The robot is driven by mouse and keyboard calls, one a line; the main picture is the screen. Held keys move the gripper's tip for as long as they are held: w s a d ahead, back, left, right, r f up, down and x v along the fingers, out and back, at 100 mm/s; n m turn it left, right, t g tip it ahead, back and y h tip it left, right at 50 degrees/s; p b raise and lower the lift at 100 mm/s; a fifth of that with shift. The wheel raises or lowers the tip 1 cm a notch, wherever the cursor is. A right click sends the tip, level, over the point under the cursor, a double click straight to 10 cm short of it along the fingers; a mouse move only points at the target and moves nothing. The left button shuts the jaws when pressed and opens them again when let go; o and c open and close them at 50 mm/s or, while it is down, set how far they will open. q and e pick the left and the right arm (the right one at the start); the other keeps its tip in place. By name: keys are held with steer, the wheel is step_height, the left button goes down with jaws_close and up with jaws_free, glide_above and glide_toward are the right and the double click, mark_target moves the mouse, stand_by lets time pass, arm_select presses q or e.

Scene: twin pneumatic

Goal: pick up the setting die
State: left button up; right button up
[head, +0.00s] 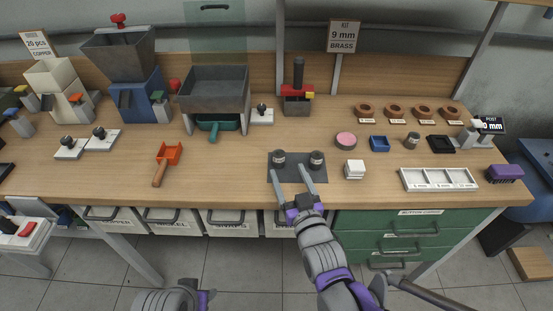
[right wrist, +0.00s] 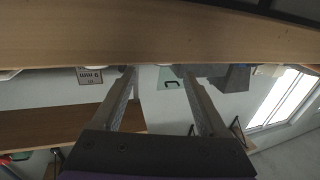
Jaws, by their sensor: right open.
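Two short grey metal cylinders stand upright on a dark mat (head: 298,178) at the bench's front middle, a left one (head: 279,157) and a right one (head: 316,158). I cannot tell which is the setting die. My right gripper (head: 288,170) is open and empty, its fingers spread over the mat on the near side of the cylinders. In the right wrist view, the open fingers (right wrist: 158,72) have nothing between them, and neither cylinder shows clearly. Part of my left arm shows at the bottom of the head view, but its gripper is not seen.
A white block (head: 354,169), pink disc (head: 346,139) and blue tray (head: 379,143) lie right of the mat. A red press (head: 297,92) stands behind it. An orange scoop (head: 167,158) lies left. A white three-part tray (head: 438,179) is farther right.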

mark_target(281, 158)
steer(key=x, duration=0.5)
steer(key=shift+w+a+r, duration=0.1)
steer(key=shift+w+a, duration=0.15)
steer(key=shift+a, duration=0.05)
jaws_close()
